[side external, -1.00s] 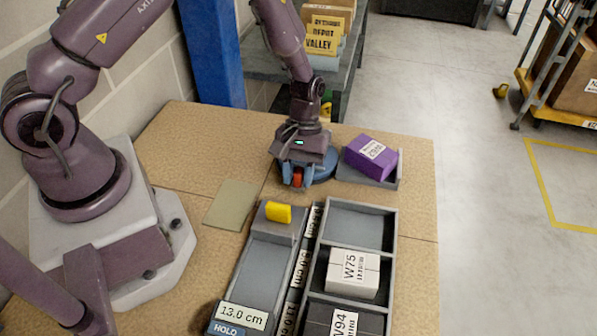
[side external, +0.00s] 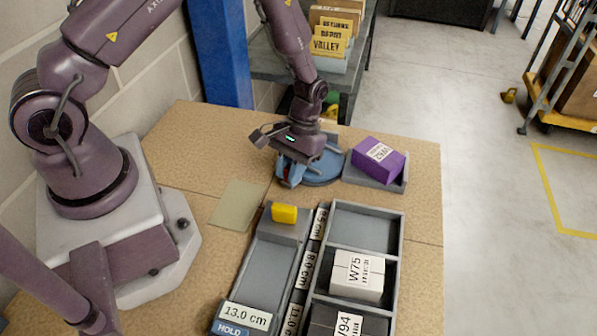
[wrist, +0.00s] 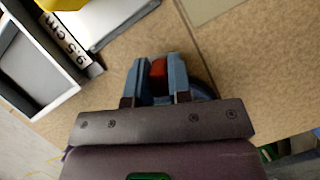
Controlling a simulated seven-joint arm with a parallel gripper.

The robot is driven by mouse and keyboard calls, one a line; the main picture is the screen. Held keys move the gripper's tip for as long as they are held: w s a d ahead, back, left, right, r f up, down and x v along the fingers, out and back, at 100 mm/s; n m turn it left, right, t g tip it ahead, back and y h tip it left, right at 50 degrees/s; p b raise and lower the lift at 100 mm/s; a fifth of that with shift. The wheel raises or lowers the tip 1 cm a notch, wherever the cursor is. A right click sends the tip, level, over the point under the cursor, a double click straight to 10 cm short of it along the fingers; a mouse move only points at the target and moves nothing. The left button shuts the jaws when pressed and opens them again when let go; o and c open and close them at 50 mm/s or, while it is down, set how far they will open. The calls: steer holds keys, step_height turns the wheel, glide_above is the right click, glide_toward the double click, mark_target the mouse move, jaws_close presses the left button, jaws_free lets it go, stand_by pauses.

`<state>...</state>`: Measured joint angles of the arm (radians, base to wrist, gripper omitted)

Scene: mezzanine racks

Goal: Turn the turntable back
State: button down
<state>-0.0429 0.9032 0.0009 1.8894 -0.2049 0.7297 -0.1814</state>
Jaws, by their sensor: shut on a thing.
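The turntable (side external: 325,172) is a low blue disc on the far part of the tan table, partly hidden under my wrist in the side external view. My gripper (side external: 288,181) is at its near-left edge, pointing down. In the wrist view, my gripper (wrist: 157,73) has its two blue fingers on either side of a red piece (wrist: 158,70), shut on it. The disc's blue rim (wrist: 203,92) shows behind the fingers there. How the red piece joins the disc is hidden.
A purple labelled box (side external: 378,156) sits in a grey tray (side external: 388,182) right of the turntable. In front are a divided grey rack (side external: 369,226) with labelled boxes and a grey channel (side external: 270,265) with a yellow block (side external: 284,213). A flat olive square (side external: 237,205) lies left.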

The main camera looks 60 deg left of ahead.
steer(key=a+m, duration=0.1)
steer(key=a+m+y, duration=0.1)
steer(key=m, duration=0.1)
steer(key=shift+s+a+m, duration=0.3)
steer(key=shift+a+m, duration=0.1)
steer(key=a+m+y, duration=0.1)
steer(key=a+m, duration=0.1)
steer(key=m, duration=0.1)
steer(key=shift+w+a+m+y, duration=0.15)
steer(key=shift+a+m+y, duration=0.15)
steer(key=shift+a+y, duration=0.1)
steer(key=a+m, duration=0.1)
steer(key=w+a+m+y, duration=0.1)
steer(key=m, duration=0.1)
steer(key=shift+a, duration=0.15)
steer(key=shift+w+a+m+t+y, duration=0.3)
steer(key=shift+w+a+m, duration=0.1)
steer(key=shift+m, duration=0.4)
steer(key=shift+w+a+m+t+y, duration=0.3)
steer(key=shift+a+m, duration=0.1)
steer(key=shift+m, duration=0.4)
steer(key=shift+r, duration=0.1)
steer(key=c, duration=1)
jaws_free()
steer(key=shift+c, duration=0.2)
steer(key=v, duration=1.3)
